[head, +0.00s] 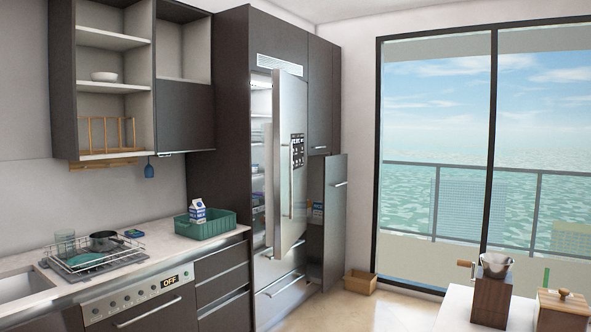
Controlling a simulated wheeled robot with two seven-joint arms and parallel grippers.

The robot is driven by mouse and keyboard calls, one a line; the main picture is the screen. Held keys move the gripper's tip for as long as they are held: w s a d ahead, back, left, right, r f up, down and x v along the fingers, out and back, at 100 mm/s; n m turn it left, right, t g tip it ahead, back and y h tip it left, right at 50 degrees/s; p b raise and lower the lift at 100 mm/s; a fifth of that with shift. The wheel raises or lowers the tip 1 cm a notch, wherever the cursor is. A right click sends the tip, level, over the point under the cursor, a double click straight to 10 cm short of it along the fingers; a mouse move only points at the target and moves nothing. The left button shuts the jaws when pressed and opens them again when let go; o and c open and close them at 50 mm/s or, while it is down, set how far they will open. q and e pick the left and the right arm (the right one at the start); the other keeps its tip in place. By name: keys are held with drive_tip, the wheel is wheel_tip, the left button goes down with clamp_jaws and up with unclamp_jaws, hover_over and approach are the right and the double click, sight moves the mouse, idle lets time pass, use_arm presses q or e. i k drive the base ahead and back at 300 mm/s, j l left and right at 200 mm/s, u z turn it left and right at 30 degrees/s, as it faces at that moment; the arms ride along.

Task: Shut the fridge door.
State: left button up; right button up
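The fridge (261,129) is built into the tall dark cabinet at the centre of the head view. Its silver door (287,150) stands open, swung out toward me, with a long vertical handle and a dark panel on its face. Shelves with items show in the gap left of the door. Part of the fridge inside is hidden behind the door. Neither my left nor my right gripper is in view.
A counter (160,243) with a green crate (205,228), milk carton (197,211) and dish rack (90,258) runs along the left. A lower cabinet door (335,215) stands open right of the fridge. A white table (450,318) with a grinder (492,290) is front right. Floor between is clear.

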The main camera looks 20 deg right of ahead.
sight(286, 190)
drive_tip(key=u, duration=1.85)
drive_tip(key=i+z, duration=0.5)
drive_tip(key=i+j+z, duration=0.15)
drive_tip(key=i+z, duration=0.3)
drive_tip(key=i, duration=0.15)
drive_tip(key=i+l+z, duration=0.25)
drive_tip(key=z, duration=0.2)
drive_tip(key=i+l+z, duration=0.2)
drive_tip(key=z, duration=0.25)
drive_tip(key=i+z, duration=0.75)
drive_tip(key=z, duration=0.2)
drive_tip(key=i+j+z, duration=0.25)
drive_tip(key=z, duration=0.2)
drive_tip(key=i+z, duration=0.4)
drive_tip(key=i, duration=2.7)
drive_tip(key=i+j+z, duration=0.1)
drive_tip(key=i, duration=0.75)
drive_tip(key=i+j, duration=0.15)
drive_tip(key=i, duration=0.7)
drive_tip(key=i+l+z, duration=0.1)
drive_tip(key=i+z, duration=0.25)
drive_tip(key=i, duration=0.5)
drive_tip(key=i+j+z, duration=0.15)
drive_tip(key=i+z, duration=0.15)
drive_tip(key=i, duration=0.55)
drive_tip(key=u, duration=0.6)
